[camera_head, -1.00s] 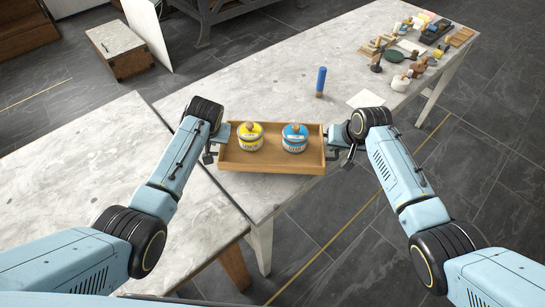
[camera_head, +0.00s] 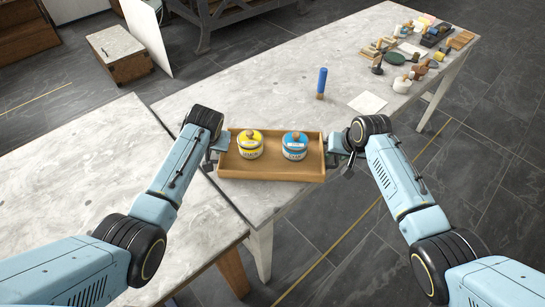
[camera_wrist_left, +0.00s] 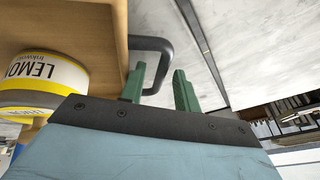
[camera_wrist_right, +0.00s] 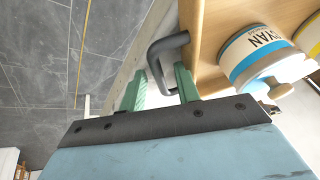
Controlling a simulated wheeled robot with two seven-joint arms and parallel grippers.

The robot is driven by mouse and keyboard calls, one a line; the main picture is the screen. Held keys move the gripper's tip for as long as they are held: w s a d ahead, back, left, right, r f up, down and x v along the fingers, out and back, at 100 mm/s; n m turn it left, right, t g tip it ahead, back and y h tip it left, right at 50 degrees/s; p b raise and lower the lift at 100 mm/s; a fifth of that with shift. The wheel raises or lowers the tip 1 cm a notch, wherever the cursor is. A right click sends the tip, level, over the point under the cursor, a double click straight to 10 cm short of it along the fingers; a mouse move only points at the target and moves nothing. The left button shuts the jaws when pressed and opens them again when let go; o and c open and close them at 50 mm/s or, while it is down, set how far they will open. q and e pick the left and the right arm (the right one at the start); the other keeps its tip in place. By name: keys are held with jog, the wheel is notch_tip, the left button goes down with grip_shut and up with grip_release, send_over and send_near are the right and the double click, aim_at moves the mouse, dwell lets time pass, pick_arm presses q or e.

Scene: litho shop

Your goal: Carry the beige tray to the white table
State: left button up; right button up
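The beige tray (camera_head: 270,172), a shallow wooden box with a dark handle at each end, is between my two grippers. It lies over the front edge of the long pale table, and its near right corner reaches past that edge. I cannot tell its height above the top. In the tray stand a yellow-banded lemon ink jar (camera_head: 250,147) and a blue-banded cyan ink jar (camera_head: 294,148), both upright and lidded.
The whitish table (camera_head: 85,155) is at left, beside the long table (camera_head: 240,90). A blue cylinder (camera_head: 322,83) and a paper sheet (camera_head: 367,102) lie behind the tray. Several tools and blocks crowd the long table's far right end. The left table's top is clear.

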pick_arm(q)
jog(key=v, duration=1.2)
pick_arm(e)
jog(key=v, duration=1.2)
pick_arm(q)
jog(key=shift+s+f, duration=0.1)
jog(key=shift+s, duration=0.05)
